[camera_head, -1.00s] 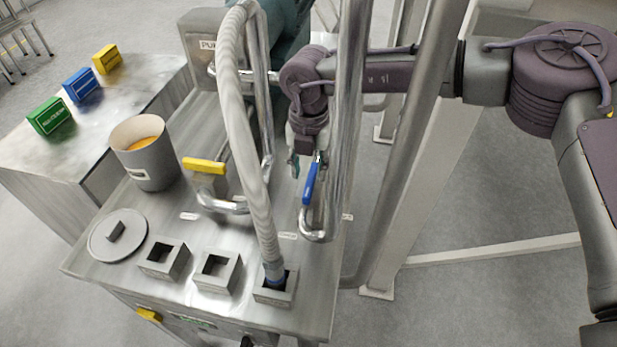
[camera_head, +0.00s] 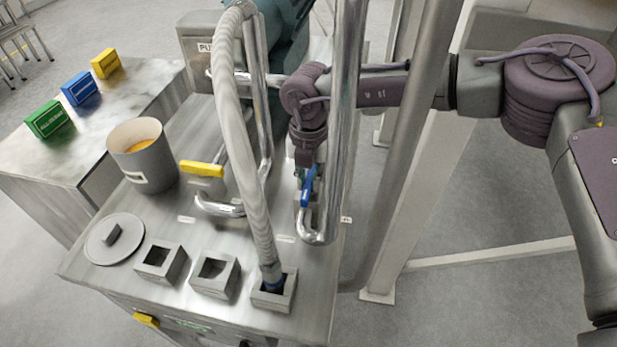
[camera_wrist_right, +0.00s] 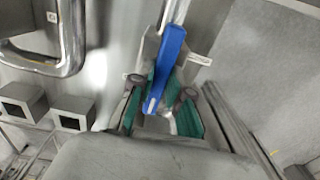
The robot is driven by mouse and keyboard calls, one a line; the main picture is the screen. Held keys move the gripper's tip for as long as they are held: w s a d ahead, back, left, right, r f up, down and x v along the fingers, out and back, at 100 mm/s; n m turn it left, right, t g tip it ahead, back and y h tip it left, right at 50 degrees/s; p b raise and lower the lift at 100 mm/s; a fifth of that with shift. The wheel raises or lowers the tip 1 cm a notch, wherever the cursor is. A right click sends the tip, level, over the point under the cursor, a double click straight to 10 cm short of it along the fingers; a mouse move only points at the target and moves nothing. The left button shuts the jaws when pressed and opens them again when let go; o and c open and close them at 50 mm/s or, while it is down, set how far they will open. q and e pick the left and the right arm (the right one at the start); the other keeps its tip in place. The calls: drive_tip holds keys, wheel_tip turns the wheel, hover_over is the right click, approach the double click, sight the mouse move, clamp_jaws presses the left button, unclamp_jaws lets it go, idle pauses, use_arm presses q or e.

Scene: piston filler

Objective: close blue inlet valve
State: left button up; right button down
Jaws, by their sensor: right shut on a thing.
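The blue inlet valve handle (camera_head: 308,186) sits on a bent metal pipe near the right edge of the steel machine top. In the head view its blue lever stands between the pipe and my right gripper (camera_head: 304,176), which comes down from above. The right wrist view shows the blue lever (camera_wrist_right: 166,68) between the green-padded fingers (camera_wrist_right: 160,108). My right gripper is shut on this lever. Part of the fingers is hidden behind the lever and the pipe in the head view. My left gripper is not in view.
A yellow-handled valve (camera_head: 202,169) stands to the left, beside a ribbed hose (camera_head: 246,150). A grey pot (camera_head: 142,156) with orange content and a round lid (camera_head: 114,239) are on the machine top. Vertical metal posts (camera_head: 412,150) stand close to my right arm.

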drive_tip(key=shift+f+n+b, duration=0.2)
drive_tip(key=shift+n+b, duration=0.1)
drive_tip(key=shift+b, duration=0.35)
drive_tip(key=n+b, duration=0.7)
drive_tip(key=b, duration=0.2)
drive_tip(key=shift+f+b, duration=0.1)
drive_tip(key=shift+b, duration=0.3)
drive_tip(key=shift+n+b, duration=0.35)
drive_tip(key=shift+n, duration=0.25)
drive_tip(key=n+b, duration=0.2)
drive_tip(key=n, duration=0.2)
drive_tip(key=shift+b, duration=0.35)
drive_tip(key=shift+r+n+b, duration=0.15)
drive_tip(key=shift+n+b, duration=0.2)
drive_tip(key=shift+n, duration=0.9)
drive_tip(key=shift+r+n+b, duration=0.15)
drive_tip(key=shift+n+b, duration=0.2)
drive_tip(key=shift+n, duration=0.9)
drive_tip(key=c, duration=1.1)
unclamp_jaws()
